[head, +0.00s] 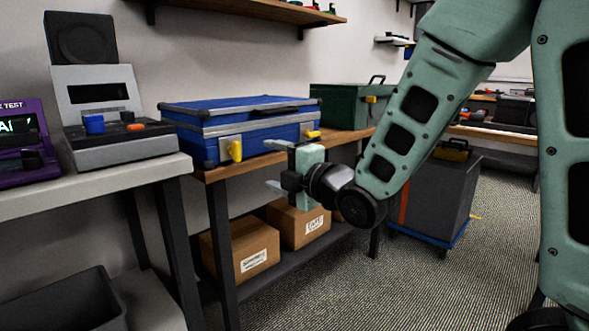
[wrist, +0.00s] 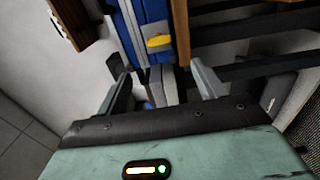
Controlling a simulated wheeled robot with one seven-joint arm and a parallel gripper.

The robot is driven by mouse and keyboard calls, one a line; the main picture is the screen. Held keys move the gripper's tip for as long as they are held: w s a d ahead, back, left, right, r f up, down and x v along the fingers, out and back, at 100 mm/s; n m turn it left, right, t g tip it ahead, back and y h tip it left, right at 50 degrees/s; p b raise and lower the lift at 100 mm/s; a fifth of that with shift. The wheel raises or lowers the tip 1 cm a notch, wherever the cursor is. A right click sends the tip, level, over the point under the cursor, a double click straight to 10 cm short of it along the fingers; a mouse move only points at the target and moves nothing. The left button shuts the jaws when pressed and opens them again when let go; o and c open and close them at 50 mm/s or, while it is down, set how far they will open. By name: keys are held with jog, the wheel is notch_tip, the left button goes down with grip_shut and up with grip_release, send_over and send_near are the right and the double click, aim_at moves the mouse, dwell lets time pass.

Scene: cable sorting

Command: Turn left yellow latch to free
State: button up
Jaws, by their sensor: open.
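A closed blue case (head: 245,125) sits on a wooden bench top, with two yellow latches on its front. The left yellow latch (head: 235,150) is near the case's left end, its long side about vertical, on a pale plate. A yellow latch that looks like this one shows in the wrist view (wrist: 159,41), beyond the fingers. The right yellow latch (head: 313,134) is near the other end. My gripper (head: 275,166) is open and empty in front of the case, right of the left latch and apart from it. Both fingers also show in the wrist view (wrist: 160,72).
A grey device (head: 105,115) with a blue button stands on the pale table at left, beside a purple tester (head: 22,150). A green toolbox (head: 345,105) stands right of the case. Cardboard boxes (head: 240,250) lie on the lower shelf. The floor (head: 400,290) in front is clear.

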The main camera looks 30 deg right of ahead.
jog(key=shift+b+v, duration=2.6)
jog(key=shift+b, duration=1)
